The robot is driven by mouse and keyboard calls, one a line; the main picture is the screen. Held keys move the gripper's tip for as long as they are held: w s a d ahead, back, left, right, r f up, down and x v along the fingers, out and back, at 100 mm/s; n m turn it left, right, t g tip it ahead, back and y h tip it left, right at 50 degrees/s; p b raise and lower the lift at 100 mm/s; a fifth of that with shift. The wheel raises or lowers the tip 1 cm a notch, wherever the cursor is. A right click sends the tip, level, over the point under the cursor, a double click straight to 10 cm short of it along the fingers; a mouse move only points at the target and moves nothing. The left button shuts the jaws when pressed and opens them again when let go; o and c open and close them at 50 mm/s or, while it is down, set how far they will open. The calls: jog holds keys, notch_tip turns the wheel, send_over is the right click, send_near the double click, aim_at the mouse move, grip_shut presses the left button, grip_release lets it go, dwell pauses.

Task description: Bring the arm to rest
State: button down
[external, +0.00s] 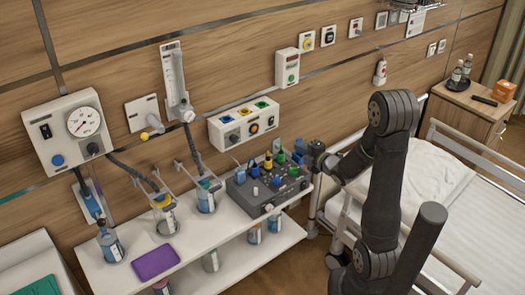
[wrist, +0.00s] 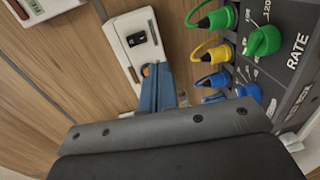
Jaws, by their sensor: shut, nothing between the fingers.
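My gripper (external: 303,147) is at the end of my bent black arm, beside the back right corner of the dark control box (external: 270,202). In the wrist view, the narrow blue fingers (wrist: 165,85) are together, with nothing seen between them. The box (wrist: 297,90) stands to their right there, with a green knob and a "RATE" label. The fingers look clear of the box, but the exact gap cannot be told.
The white shelf (external: 200,243) holds the box, several bottles and a purple tray (external: 156,262). Wall units include a gauge panel (external: 70,130) and a button panel (external: 243,124). The bed (external: 470,215) and bedside cabinet (external: 470,110) are at right.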

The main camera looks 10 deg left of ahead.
jog(key=shift+s+d, duration=0.15)
jog(key=shift+s, duration=0.05)
jog(key=w+a+r, duration=0.1)
jog(key=w+a, duration=0.6)
jog(key=r+v, duration=0.1)
jog(key=v, duration=0.6)
jog(key=shift+r, duration=0.15)
dwell(0.3)
